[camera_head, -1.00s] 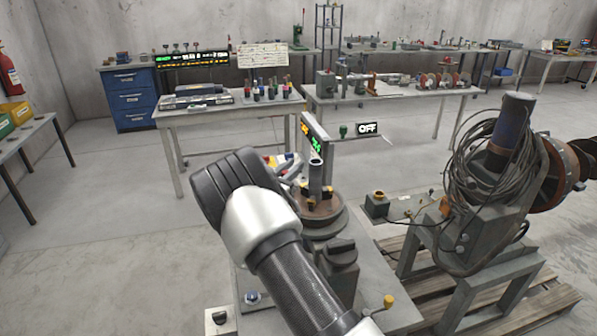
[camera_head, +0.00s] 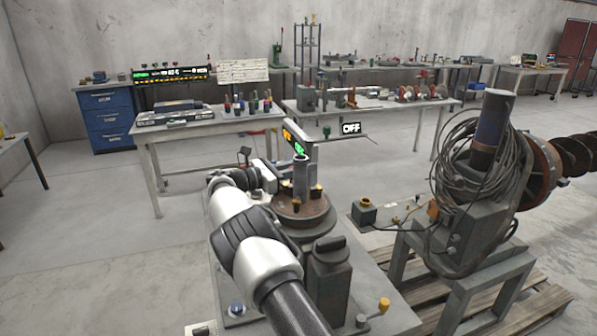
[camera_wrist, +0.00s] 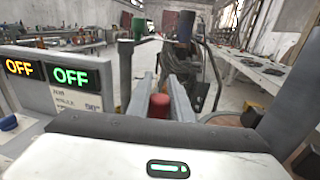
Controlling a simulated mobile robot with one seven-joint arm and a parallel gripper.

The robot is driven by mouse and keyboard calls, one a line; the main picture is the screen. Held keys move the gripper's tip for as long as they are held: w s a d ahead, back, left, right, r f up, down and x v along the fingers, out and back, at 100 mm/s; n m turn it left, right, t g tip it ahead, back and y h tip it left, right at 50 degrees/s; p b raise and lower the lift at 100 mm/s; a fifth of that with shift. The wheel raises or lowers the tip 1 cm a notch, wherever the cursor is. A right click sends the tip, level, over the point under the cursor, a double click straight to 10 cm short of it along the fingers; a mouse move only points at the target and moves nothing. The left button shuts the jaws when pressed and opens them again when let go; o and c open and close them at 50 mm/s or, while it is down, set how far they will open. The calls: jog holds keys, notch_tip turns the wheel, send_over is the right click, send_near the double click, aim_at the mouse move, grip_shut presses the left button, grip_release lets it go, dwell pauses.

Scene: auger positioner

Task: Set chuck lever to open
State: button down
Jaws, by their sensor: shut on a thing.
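My gripper (camera_wrist: 158,88) has its two grey fingers on either side of a red knob (camera_wrist: 158,106) in the wrist view, and is shut on it. The knob looks like the end of a lever, but its shaft is hidden below my gripper's body. In the head view my gripper (camera_head: 264,176) is at the left side of the round rusty chuck table (camera_head: 300,210), behind my forearm. The knob cannot be made out there. A grey upright cylinder (camera_head: 301,178) stands on the chuck table.
A display panel (camera_wrist: 45,75) with orange and green OFF text stands at left in the wrist view. A dark block (camera_head: 328,275) and a yellow-knobbed handle (camera_head: 383,305) are on the machine's near side. A cable-wrapped auger machine (camera_head: 470,200) stands at right on pallets.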

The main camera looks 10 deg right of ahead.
jog(key=shift+d, duration=0.25)
jog(key=c, duration=1.6)
grip_release()
